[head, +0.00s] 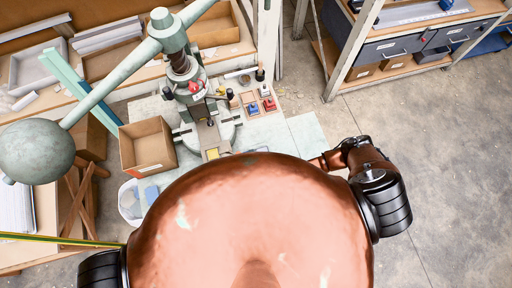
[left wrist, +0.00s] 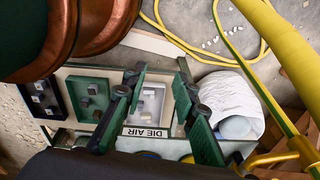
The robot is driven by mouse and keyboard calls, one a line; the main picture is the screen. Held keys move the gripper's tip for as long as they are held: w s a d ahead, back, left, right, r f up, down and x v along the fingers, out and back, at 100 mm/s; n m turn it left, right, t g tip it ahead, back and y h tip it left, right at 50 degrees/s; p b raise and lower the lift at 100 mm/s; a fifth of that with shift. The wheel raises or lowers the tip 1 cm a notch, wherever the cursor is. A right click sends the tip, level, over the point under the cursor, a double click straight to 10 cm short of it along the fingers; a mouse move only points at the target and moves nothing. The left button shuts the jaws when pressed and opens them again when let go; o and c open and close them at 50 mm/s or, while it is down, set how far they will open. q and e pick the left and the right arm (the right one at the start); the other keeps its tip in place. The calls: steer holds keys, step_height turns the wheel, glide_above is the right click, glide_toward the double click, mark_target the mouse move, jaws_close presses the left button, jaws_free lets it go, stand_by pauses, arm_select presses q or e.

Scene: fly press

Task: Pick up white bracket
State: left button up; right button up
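My left gripper (left wrist: 158,82) is open in the left wrist view, its two dark green fingers spread apart. Between and beyond them lies a white tray (left wrist: 160,92) with small pale grey-white pieces in it. One pale piece (left wrist: 150,103) there may be the white bracket; its shape is too small to tell. The fingers appear empty, and I cannot tell how far they are above the tray. The head view does not show the left gripper or this tray; my own copper body covers the front. My right arm shows folded at the right, its gripper out of view.
Beside the white tray are a green tray (left wrist: 88,95) and a dark tray (left wrist: 42,98) with grey blocks. A "DIE AIR" label (left wrist: 146,132), a white-lined bin (left wrist: 230,98) and a yellow hose (left wrist: 285,50) are close. A fly press (head: 188,80) and cardboard box (head: 148,146) stand ahead.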

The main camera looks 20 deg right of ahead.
steer(key=c, duration=1.1)
arm_select(q)
steer(key=shift+s+a, duration=0.15)
steer(key=shift+s, duration=0.65)
arm_select(e)
jaws_close()
arm_select(q)
steer(key=shift+w, duration=0.1)
